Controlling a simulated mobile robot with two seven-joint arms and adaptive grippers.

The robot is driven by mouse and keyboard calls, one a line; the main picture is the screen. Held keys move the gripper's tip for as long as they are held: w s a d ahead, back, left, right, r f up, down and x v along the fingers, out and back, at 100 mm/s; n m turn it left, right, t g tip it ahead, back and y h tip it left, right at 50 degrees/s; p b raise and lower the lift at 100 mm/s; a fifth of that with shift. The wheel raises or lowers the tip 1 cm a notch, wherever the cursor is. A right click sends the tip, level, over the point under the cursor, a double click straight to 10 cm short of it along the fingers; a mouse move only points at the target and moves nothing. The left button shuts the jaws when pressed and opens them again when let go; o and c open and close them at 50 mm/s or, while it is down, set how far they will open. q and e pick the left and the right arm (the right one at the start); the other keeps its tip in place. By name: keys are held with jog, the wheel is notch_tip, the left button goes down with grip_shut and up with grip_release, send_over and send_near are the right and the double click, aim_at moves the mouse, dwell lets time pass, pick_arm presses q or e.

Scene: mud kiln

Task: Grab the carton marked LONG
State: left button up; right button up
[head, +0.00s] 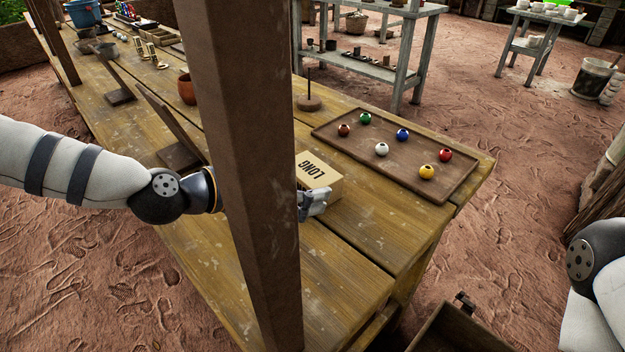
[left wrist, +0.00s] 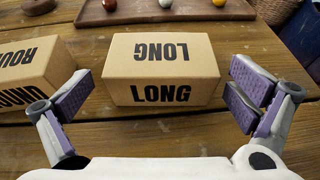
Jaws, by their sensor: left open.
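The carton marked LONG (head: 318,176) is a tan box on the wooden table, partly hidden behind the dark post in the head view. In the left wrist view the LONG carton (left wrist: 161,72) stands straight ahead between my open fingers. My left gripper (head: 313,205) is at the carton's near side in the head view. In the left wrist view the left gripper (left wrist: 157,98) has its purple pads spread wide on either side, apart from the carton. A second carton marked ROUND (left wrist: 30,72) stands just left of it, close to the left finger. My right gripper is not in view.
A brown tray (head: 400,183) with several coloured balls lies behind and right of the carton. A dark wooden post (head: 245,150) rises in front of the table. A round base with a peg (head: 309,102) stands behind. The table's front right (head: 375,235) is bare.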

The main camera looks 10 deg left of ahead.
aim_at(311, 177)
pick_arm(q)
jog(key=x, duration=0.3)
jog(key=shift+w+d+f, duration=0.15)
jog(key=shift+d+f, duration=0.05)
jog(key=shift+f, duration=0.05)
jog(key=shift+r, duration=0.1)
jog(key=c, duration=1.3)
jog(key=shift+r, duration=0.1)
